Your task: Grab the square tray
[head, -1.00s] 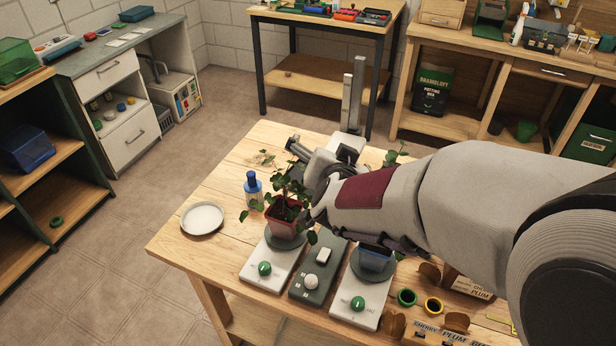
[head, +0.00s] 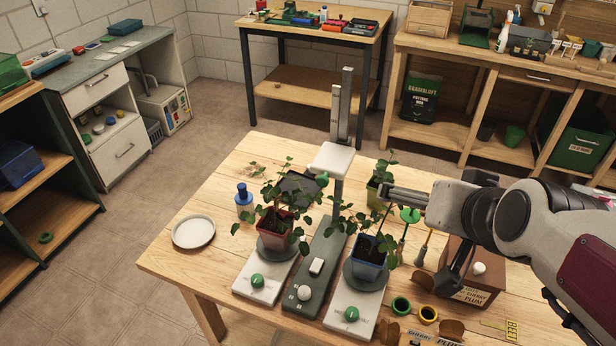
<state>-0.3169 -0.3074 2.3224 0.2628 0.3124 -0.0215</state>
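A dark square tray (head: 301,184) lies on the wooden table behind the plant in the red pot. Leaves and the white-topped stand cover parts of it. My gripper (head: 392,196) is to the right of the tray, beyond the stand, pointing left above the table near the plants on the right. It is apart from the tray. I see no object held in it, but its finger opening is not clear from this angle.
A grey stand with a white head (head: 331,160) rises between tray and gripper. A red pot (head: 275,234) and a blue pot (head: 369,262) hold leafy plants. A blue bottle (head: 244,204) and a white saucer (head: 193,232) stand left. The table's left front corner is clear.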

